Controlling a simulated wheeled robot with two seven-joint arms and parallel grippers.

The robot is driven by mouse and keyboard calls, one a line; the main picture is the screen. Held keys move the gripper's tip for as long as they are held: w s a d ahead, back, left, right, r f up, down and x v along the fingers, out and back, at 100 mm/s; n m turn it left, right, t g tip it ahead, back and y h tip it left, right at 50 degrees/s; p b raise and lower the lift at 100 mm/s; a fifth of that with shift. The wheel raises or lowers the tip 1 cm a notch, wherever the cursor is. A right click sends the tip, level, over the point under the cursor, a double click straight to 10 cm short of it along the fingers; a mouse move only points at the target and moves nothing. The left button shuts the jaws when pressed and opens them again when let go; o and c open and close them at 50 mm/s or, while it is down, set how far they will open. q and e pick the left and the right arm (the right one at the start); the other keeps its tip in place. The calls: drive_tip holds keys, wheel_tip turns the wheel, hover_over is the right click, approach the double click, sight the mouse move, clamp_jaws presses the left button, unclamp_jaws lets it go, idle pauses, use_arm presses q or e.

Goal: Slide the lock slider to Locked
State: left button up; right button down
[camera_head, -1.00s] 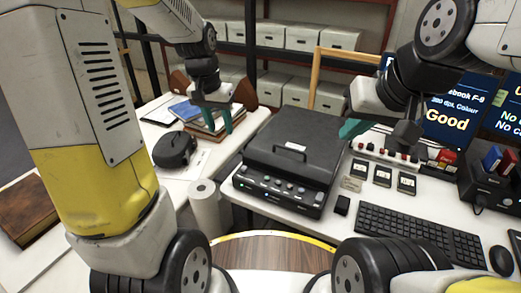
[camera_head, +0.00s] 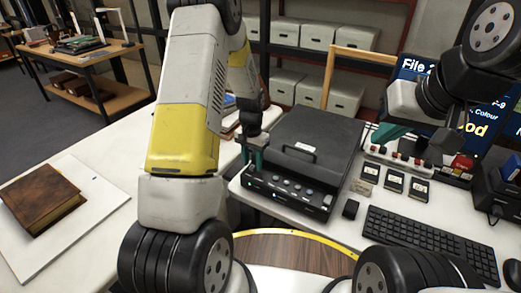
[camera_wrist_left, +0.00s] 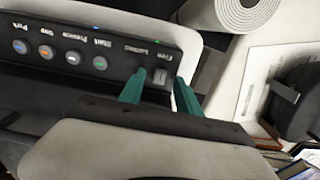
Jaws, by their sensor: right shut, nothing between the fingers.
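The lock slider (camera_wrist_left: 160,77) is a small grey tab on the front panel of the black scanner (camera_head: 316,140). In the left wrist view it sits beside the upside-down labels "Free" and "Locked". My left gripper (camera_wrist_left: 160,88) is open, with one teal finger on each side of the slider; contact is unclear. In the head view my left gripper (camera_head: 254,158) is at the left end of the panel, and the slider is too small to make out. My right gripper (camera_head: 390,133) is shut and empty, raised right of the scanner.
Round buttons (camera_wrist_left: 100,63) line the panel beside the slider. A white paper roll (camera_wrist_left: 232,10) and a black headset-like object (camera_wrist_left: 297,105) lie near. Keyboard (camera_head: 430,240), small labelled cards (camera_head: 394,182) and a switch strip (camera_head: 400,160) are right of the scanner. A brown book (camera_head: 40,200) lies far left.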

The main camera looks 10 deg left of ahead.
use_arm(q)
drive_tip(key=shift+f, duration=0.55)
drive_tip(key=shift+c, duration=0.4)
clamp_jaws()
idle(0.6)
